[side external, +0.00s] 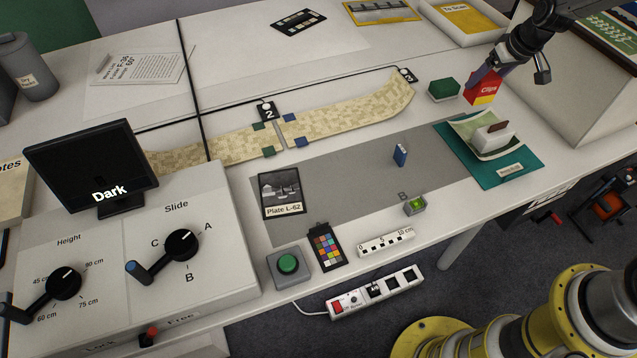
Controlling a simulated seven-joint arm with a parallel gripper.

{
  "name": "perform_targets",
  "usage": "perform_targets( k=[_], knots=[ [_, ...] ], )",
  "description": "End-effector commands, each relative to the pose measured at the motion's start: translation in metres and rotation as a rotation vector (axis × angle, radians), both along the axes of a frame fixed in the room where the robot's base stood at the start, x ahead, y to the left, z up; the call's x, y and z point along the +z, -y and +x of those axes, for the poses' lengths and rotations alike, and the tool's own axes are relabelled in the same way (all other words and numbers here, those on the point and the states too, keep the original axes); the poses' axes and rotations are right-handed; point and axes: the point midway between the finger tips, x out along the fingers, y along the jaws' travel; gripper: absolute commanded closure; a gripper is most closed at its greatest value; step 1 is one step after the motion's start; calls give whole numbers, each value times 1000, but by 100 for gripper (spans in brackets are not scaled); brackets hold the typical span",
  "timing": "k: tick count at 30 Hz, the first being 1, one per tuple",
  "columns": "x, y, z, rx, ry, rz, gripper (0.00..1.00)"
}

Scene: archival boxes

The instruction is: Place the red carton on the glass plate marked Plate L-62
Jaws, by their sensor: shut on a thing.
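The red carton (483,97), marked "Clips" with a yellow lower part, is at the upper right in the side external view. My gripper (486,76) comes down from the upper right and is shut on the carton's top. I cannot tell whether the carton touches the table. The glass plate marked Plate L-62 (281,187) lies on the grey mat left of centre, a dark picture with a pale label at its lower edge. Nothing stands on it. My gripper is well to the right of and behind it.
A small blue block (400,155) stands on the grey mat (340,182). A green box (444,89) is just left of the carton. A teal folder (513,176) holds a brush-like block. A colour chart (326,247) and green button (288,265) lie before the plate. A curved strip (350,113) runs behind.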

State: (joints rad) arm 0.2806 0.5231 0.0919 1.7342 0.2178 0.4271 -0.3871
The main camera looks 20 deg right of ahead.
Motion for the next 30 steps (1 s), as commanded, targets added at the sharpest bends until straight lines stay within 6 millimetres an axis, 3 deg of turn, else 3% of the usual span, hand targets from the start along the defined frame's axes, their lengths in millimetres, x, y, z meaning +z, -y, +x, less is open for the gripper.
perform_targets(
  k=[1, 8, 14, 18, 24, 30],
  knots=[
    [1, -29, 4, 48, 1, 0, 80],
    [2, -143, 4, 244, 0, -3, 80],
    [4, -241, -15, 424, 1, -4, 80],
    [6, -305, -39, 559, 3, -8, 80],
    [9, -381, -81, 734, 7, -12, 80],
    [12, -423, -109, 833, 14, -10, 80]
  ],
)
